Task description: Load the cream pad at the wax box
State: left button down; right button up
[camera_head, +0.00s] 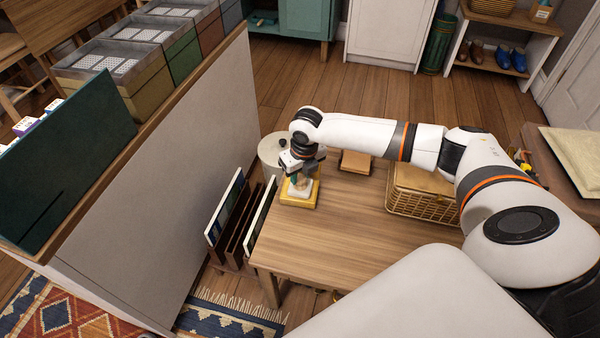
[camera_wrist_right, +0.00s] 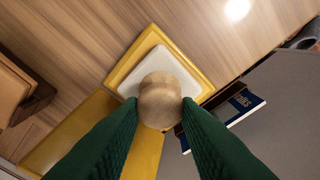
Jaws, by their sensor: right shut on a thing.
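The yellow wax box (camera_head: 301,201) stands on the wooden table near its far left corner, and its square yellow rim (camera_wrist_right: 124,70) shows in the right wrist view. The cream pad (camera_head: 299,189) is over the box's top, inside the rim's outline as seen from the wrist (camera_wrist_right: 143,52). I cannot tell whether it presses on the wax. My right gripper (camera_head: 298,178) is shut on the pad's round wooden knob (camera_wrist_right: 160,100), its green fingers on either side, pointing down. The wax surface is hidden under the pad. My left gripper is out of view.
A wicker basket (camera_head: 425,200) and a brown block (camera_head: 356,162) share the table (camera_head: 330,236). A rack with upright panels (camera_head: 229,212) stands beside its left edge. A tall partition (camera_head: 170,180) with boxes on top is farther left. The table's front middle is clear.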

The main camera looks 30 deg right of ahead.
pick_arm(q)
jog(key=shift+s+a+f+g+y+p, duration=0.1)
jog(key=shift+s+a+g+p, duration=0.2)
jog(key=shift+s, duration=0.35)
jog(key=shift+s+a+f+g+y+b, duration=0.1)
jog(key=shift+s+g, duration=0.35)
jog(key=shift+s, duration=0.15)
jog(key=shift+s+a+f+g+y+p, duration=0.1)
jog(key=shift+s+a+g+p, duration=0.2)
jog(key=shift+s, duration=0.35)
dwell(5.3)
